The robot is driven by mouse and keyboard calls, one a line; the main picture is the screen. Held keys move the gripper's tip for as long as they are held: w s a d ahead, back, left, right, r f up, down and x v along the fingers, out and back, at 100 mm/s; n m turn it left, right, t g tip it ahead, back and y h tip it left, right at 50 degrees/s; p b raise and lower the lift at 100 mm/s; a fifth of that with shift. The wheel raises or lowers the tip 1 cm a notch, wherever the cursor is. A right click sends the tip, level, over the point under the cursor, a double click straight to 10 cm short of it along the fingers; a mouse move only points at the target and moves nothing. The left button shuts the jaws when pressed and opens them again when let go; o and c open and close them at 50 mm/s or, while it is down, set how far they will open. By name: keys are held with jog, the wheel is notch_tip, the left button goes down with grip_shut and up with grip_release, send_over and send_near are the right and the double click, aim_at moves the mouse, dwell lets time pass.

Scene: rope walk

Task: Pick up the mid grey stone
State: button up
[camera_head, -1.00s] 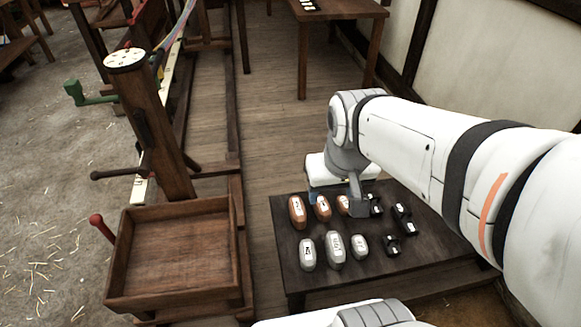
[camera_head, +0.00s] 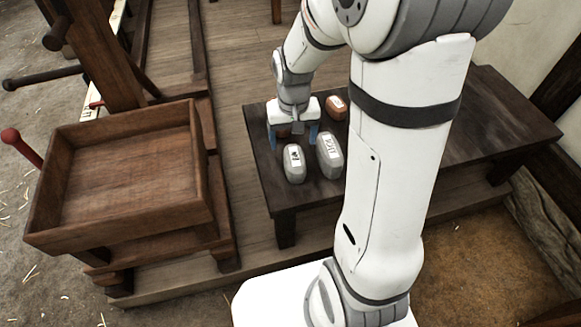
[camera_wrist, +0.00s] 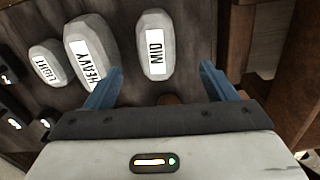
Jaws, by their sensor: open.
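The mid grey stone (camera_wrist: 155,67) is labelled MID in the wrist view and lies flat on the dark table. In the head view it is the left grey stone (camera_head: 294,174), just in front of my gripper (camera_head: 293,138). The gripper is open with blue fingers, pointing down above the table. In the wrist view the stone lies just beyond the fingertips (camera_wrist: 162,69), roughly between their lines. Nothing is held. The larger grey HEAVY stone (camera_wrist: 84,40) lies beside it, also in the head view (camera_head: 330,165).
The LIGHT grey stone (camera_wrist: 45,70) lies past HEAVY. An orange-brown stone (camera_head: 336,112) sits behind; another is partly hidden under the gripper. Black weights (camera_wrist: 12,120) lie at the wrist view's left. A wooden tray (camera_head: 60,200) stands left of the table (camera_head: 480,120), whose right part is bare.

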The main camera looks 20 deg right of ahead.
aim_at(294, 156)
notch_tip(294, 156, down, 4)
jog(key=shift+w+f+b, duration=0.1)
jog(key=shift+w+b, duration=0.05)
jog(key=shift+b, duration=0.6)
jog(key=f+b, duration=0.2)
jog(key=f, duration=0.1)
jog(key=f+b, duration=0.1)
jog(key=f, duration=0.1)
jog(key=shift+d+f, duration=0.15)
jog(key=shift+d, duration=0.1)
jog(key=shift+c, duration=0.5)
jog(key=c, duration=1.4)
